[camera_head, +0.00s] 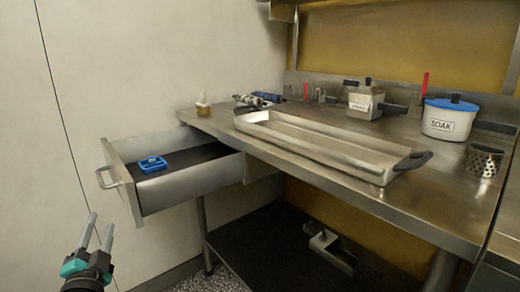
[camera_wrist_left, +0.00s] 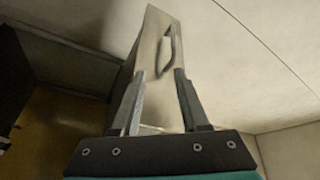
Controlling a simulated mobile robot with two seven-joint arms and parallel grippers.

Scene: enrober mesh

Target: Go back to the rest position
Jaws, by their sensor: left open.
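My left gripper (camera_head: 98,232) is at the lower left of the head view, in front of and below the open drawer (camera_head: 158,196). Its two fingers are apart with nothing between them. In the left wrist view the left gripper (camera_wrist_left: 157,90) points toward the drawer front (camera_wrist_left: 172,70) and its handle (camera_wrist_left: 167,47), apart from them. A blue object (camera_head: 152,164) lies inside the drawer in the head view. My right gripper does not show.
A steel worktable (camera_head: 400,205) bears a long steel tray (camera_head: 330,150), a white SOAK pot (camera_head: 449,118) with a blue lid, a lidded metal box (camera_head: 365,102) and a perforated cup (camera_head: 483,162). A dark lower shelf (camera_head: 265,250) sits below. The wall is at the left.

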